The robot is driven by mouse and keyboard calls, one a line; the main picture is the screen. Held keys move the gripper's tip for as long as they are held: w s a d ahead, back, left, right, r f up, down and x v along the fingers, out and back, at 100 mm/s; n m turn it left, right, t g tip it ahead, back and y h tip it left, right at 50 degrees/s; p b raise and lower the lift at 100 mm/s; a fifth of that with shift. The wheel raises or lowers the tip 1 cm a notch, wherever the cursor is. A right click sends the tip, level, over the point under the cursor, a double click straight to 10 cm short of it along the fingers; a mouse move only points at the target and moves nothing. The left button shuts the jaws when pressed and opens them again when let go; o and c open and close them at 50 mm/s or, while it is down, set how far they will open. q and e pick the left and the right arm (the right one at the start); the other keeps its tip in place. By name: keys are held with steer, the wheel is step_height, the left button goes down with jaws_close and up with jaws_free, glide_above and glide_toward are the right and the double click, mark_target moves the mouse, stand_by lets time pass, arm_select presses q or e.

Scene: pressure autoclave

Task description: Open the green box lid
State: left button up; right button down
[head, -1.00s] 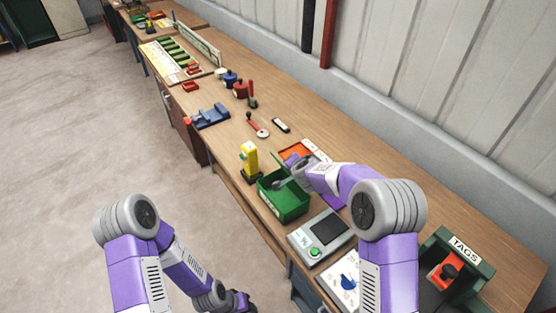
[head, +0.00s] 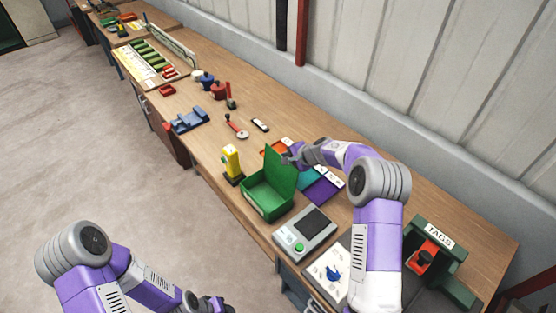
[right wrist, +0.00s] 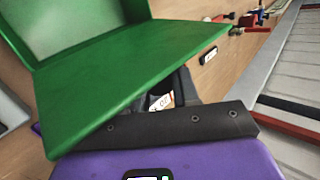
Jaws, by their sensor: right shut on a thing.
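The green box (head: 268,203) sits on the wooden bench, and its lid (head: 281,170) stands raised, roughly upright, on the side toward the wall. The open inside of the box faces up. My right gripper (head: 291,159) is at the lid's right upper edge, shut on the lid. In the right wrist view the green lid (right wrist: 125,85) fills the upper left and hides most of the fingers. My left gripper (head: 208,304) is low at the bottom edge, away from the bench things, and its jaws are too small to read.
A yellow device (head: 232,163) stands close left of the box. A grey scale (head: 305,234) with a green button is close in front. Teal and purple mats (head: 321,188) lie right of the lid. A dark green TAGS holder (head: 437,262) stands at the right.

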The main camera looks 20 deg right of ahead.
stand_by(0.4)
steer(key=c, duration=0.9)
jaws_free()
steer(key=v, duration=0.7)
steer(key=shift+s+d+r, duration=0.15)
steer(key=shift+d+r, duration=0.05)
